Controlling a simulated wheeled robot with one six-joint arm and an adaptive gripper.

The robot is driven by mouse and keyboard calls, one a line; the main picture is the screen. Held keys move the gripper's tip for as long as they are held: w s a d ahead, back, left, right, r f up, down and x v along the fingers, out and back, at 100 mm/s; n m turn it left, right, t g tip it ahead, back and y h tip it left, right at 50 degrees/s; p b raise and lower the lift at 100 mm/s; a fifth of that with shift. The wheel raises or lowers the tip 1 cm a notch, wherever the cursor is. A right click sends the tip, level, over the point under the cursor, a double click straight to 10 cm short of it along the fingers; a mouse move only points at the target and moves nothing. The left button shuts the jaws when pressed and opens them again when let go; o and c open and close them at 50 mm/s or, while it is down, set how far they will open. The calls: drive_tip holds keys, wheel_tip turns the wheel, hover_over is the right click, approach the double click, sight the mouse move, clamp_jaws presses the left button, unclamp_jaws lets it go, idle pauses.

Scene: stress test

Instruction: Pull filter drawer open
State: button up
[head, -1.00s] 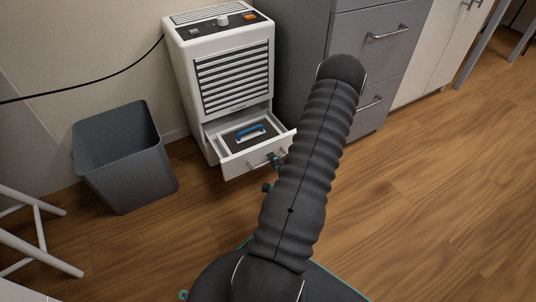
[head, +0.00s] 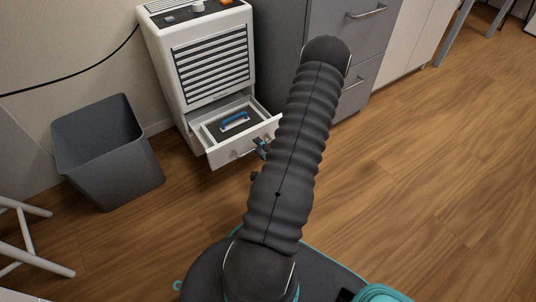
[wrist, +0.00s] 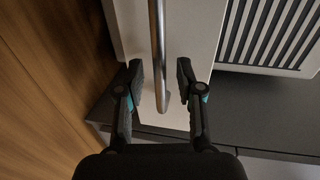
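The filter drawer (head: 222,155) at the bottom of the white appliance (head: 205,65) is pulled out. A filter with a blue handle (head: 235,121) lies inside it. My gripper (head: 261,148) is at the right part of the drawer front, mostly hidden by my arm. In the wrist view my gripper (wrist: 160,82) is open. The metal drawer handle (wrist: 158,50) runs between its fingers in the picture, with a visible gap on both sides. The white drawer front (wrist: 195,35) is behind the handle.
A grey bin (head: 105,150) stands left of the appliance. Grey cabinet drawers (head: 350,40) stand to its right. A white stool frame (head: 30,240) is at the lower left. The wood floor (head: 420,170) on the right is clear.

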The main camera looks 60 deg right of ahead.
drive_tip(key=v, duration=1.1)
drive_tip(key=shift+s+a, duration=0.1)
idle(0.4)
